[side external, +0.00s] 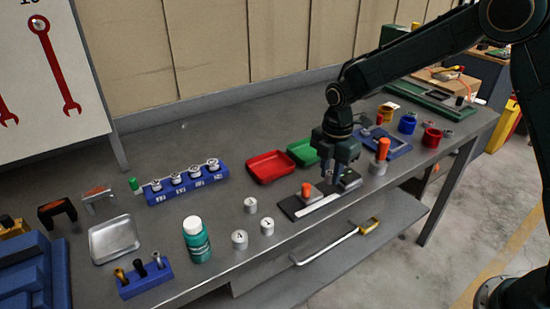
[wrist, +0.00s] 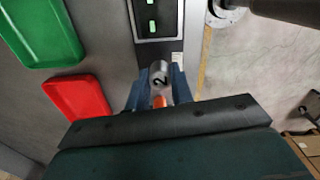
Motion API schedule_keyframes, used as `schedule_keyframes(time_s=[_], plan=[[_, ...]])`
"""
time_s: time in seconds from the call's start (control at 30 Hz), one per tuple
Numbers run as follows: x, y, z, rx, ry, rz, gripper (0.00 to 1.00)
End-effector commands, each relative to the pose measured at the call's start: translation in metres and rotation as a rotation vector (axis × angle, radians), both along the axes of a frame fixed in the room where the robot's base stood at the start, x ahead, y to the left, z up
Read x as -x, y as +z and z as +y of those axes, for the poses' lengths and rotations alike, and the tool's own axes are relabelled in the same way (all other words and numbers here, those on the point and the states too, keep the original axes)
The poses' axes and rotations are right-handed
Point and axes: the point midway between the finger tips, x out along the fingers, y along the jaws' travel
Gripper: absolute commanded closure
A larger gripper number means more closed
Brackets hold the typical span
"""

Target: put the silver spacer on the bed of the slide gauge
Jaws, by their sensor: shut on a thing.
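The slide gauge lies near the front edge of the bench in the side external view. It has a dark base (side external: 290,207), a pale scale strip (side external: 318,206) and an orange knob (side external: 306,189). In the wrist view its grey block with green displays (wrist: 152,28) shows above my fingers. My gripper (side external: 332,174) points down over the gauge. In the wrist view my gripper (wrist: 160,78) is shut on the silver spacer (wrist: 160,74), a short cylinder with a 2 on its top. My fingers hide the spacer in the side view, and I cannot tell whether it touches the bed.
A red tray (side external: 270,167) and a green tray (side external: 302,152) lie behind. An orange-topped post (side external: 382,151) stands close on the right. The bench's front edge is near.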

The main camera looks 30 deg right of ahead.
Motion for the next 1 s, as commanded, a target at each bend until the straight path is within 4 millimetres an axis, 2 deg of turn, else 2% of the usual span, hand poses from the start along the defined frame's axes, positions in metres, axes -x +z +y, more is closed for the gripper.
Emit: schedule_keyframes(time_s=[0.1, 0.23, 0.7, 0.73, 0.8, 1.0], plan=[[0.001, -0.015, 0.000, 0.001, 0.000, 0.004, 1.00], [0.000, -0.025, 0.000, 0.000, 0.000, 0.001, 1.00], [0.000, -0.029, 0.000, 0.000, 0.000, 0.000, 1.00], [0.000, -0.029, 0.000, 0.000, 0.000, -0.001, 0.72], [0.000, -0.029, 0.000, 0.000, 0.000, -0.001, 0.58], [0.000, -0.029, 0.000, 0.000, 0.000, -0.001, 0.56]])
